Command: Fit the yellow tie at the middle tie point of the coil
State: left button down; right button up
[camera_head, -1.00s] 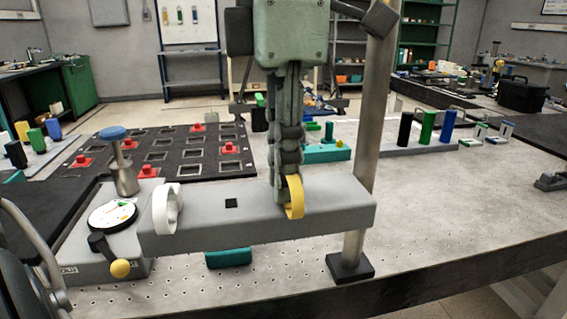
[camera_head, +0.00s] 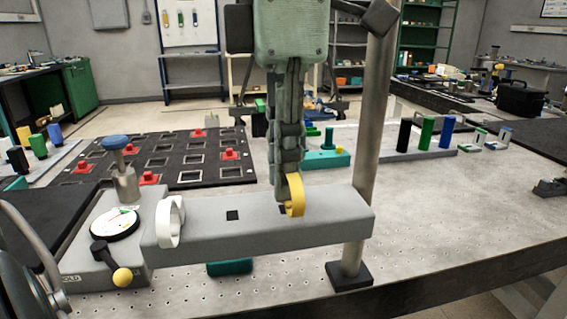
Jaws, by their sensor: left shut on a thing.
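The coil is a long grey bar (camera_head: 255,232) lying across the front of the bench. A white tie (camera_head: 170,222) loops around its left end. One dark square mark (camera_head: 232,215) shows near the middle of its top. A second dark mark (camera_head: 282,210) shows further right, partly covered. My left gripper (camera_head: 290,190) points down over the right part of the bar and is shut on the yellow tie (camera_head: 297,196). The tie is an open curved loop beside the second mark; I cannot tell whether it touches the bar. My right gripper is not in view.
A metal post (camera_head: 365,190) stands close to the bar's right end. A black grid board (camera_head: 170,160) with red pieces lies behind. The bench right of the post is mostly clear.

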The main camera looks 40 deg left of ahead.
pick_arm(q)
jog(key=shift+r, duration=0.15)
jog(key=shift+r+p, duration=0.8)
jog(key=shift+r, duration=0.05)
jog(key=shift+r+p, duration=0.35)
jog(key=shift+r, duration=0.45)
